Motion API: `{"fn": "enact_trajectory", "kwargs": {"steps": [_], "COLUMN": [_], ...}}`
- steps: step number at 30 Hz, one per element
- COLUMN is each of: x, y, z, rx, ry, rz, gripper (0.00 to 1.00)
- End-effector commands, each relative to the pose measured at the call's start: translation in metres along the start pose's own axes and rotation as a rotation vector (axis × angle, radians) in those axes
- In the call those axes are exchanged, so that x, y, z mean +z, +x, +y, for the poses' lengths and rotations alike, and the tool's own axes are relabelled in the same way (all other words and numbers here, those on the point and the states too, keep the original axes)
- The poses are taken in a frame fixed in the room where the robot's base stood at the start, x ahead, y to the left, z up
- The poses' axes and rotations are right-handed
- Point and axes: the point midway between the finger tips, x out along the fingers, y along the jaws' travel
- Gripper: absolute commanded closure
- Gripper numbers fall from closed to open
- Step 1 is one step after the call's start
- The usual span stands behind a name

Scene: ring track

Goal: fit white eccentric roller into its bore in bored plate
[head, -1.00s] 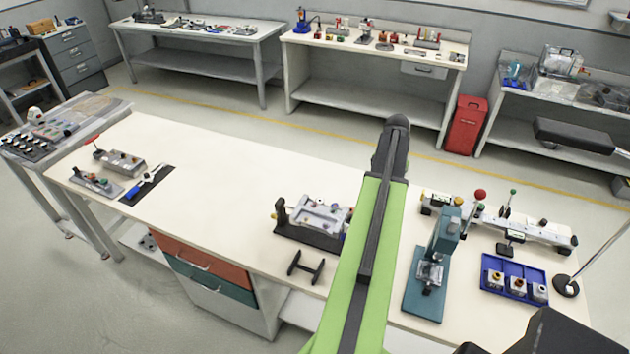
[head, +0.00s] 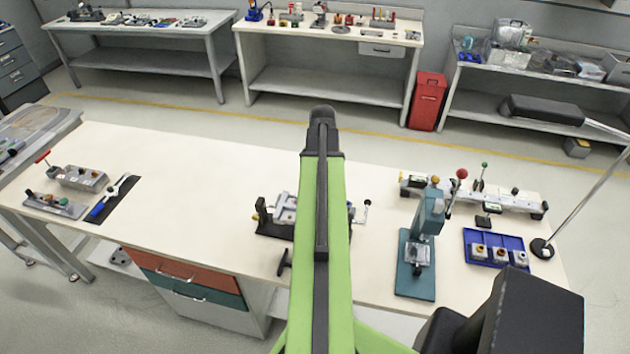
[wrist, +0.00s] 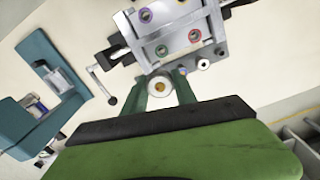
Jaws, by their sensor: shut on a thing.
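My gripper (wrist: 166,92) is shut on the white eccentric roller (wrist: 158,86), a white disc with a brass-coloured centre, held between its green fingers in the wrist view. The grey bored plate (wrist: 178,33) lies beyond the fingertips, with bores ringed in purple, red and green. The roller shows just outside the plate's near edge; its height above the bench cannot be told. In the head view, my green arm hides the gripper, the roller and much of the plate's fixture (head: 283,210).
Another white round piece (wrist: 203,64) sits by the plate's near edge. A crank handle (wrist: 103,86) sticks out beside the fixture. A teal press (head: 418,255) and a blue tray (head: 497,247) stand to the right. The bench's left-centre is clear.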

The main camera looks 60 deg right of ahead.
Motion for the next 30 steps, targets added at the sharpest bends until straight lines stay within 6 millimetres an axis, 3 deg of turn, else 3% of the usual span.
{"fn": "enact_trajectory", "kwargs": {"steps": [1,3,16,30], "x": [0.016,0.025,0.025,0.025], "y": [-0.002,-0.002,0.002,0.048], "z": [-0.004,-0.009,-0.011,-0.011], "rx": [0.0,0.0,0.0,0.0], "ry": [-0.007,-0.009,-0.009,-0.01], "rz": [0.0,0.001,0.0,0.0], "gripper": [1.0,1.0,1.0,1.0]}}
